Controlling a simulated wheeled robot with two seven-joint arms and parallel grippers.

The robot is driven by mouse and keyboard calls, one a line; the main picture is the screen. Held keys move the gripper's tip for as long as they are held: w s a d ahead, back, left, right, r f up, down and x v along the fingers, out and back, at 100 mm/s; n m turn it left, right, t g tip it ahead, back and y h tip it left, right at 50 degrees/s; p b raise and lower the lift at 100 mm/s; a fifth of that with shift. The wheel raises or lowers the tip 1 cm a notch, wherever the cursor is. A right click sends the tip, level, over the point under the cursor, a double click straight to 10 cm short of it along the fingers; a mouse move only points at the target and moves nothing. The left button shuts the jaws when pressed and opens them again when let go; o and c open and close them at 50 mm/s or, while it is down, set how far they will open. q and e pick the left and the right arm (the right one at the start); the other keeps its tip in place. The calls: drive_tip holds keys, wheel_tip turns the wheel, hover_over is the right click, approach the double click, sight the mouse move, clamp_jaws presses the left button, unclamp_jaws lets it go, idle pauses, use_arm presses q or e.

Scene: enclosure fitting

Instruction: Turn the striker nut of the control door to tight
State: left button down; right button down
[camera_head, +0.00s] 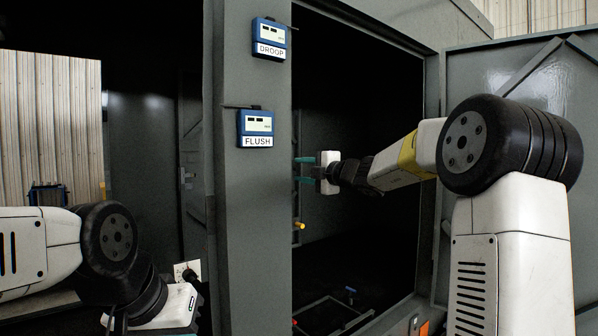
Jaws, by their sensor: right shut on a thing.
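My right gripper (304,170) reaches from the right into the open enclosure, its teal fingers pointing left at the inner edge of the grey post (248,220). It is shut on a small part at that edge, taken to be the striker nut; the fingers and post edge hide it, so its tightness cannot be read. My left gripper (165,310) is low at the left, and its fingers cannot be made out. Which door is the control door is not marked; a grey door (515,85) stands open at the right.
Two blue gauges are on the post, one labelled DROOP (270,39) and one labelled FLUSH (256,129). A yellow-tipped part (299,226) sticks out below my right gripper. The enclosure's dark interior (365,110) is open, with a frame (335,310) low inside.

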drive_tip(key=shift+d+f, duration=0.1)
drive_tip(key=c, duration=0.9)
unclamp_jaws()
drive_tip(key=v, duration=0.7)
drive_tip(key=shift+s+d, duration=0.25)
drive_tip(key=shift+s, duration=0.05)
